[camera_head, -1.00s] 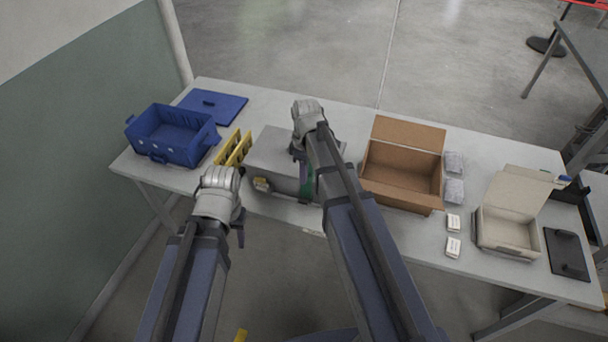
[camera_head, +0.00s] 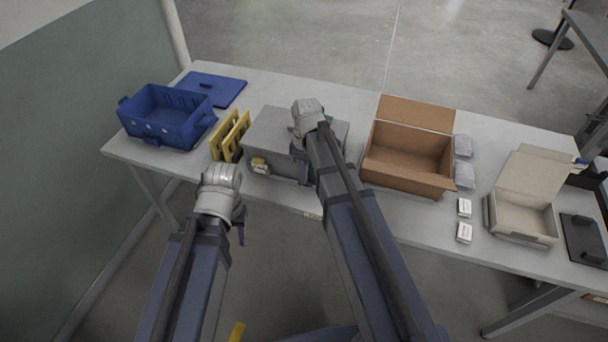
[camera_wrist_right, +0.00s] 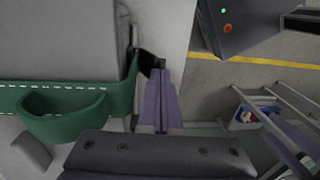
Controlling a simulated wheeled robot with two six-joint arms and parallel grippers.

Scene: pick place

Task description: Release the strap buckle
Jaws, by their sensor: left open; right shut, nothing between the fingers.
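A grey case (camera_head: 268,128) stands near the table's front edge, left of the middle. In the right wrist view a green strap (camera_wrist_right: 60,92) with a drooping loop (camera_wrist_right: 68,122) runs along the grey case (camera_wrist_right: 60,40). A small black piece (camera_wrist_right: 150,62), perhaps the buckle, sits at the strap's end, just beyond my fingertips. My right gripper (camera_wrist_right: 162,75) is shut and empty, close beside the strap; I cannot tell if it touches. In the head view my right gripper (camera_head: 303,172) partly covers the case front. My left gripper (camera_head: 242,232) is open and empty, in front of the table edge.
Yellow frames (camera_head: 230,137) stand left of the case, then a blue crate (camera_head: 163,132) and blue lid (camera_head: 213,88). A cardboard box (camera_head: 408,175) stands open to its right. Small white boxes (camera_head: 464,232), a beige box (camera_head: 522,222) and a black tray (camera_head: 583,238) lie further right.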

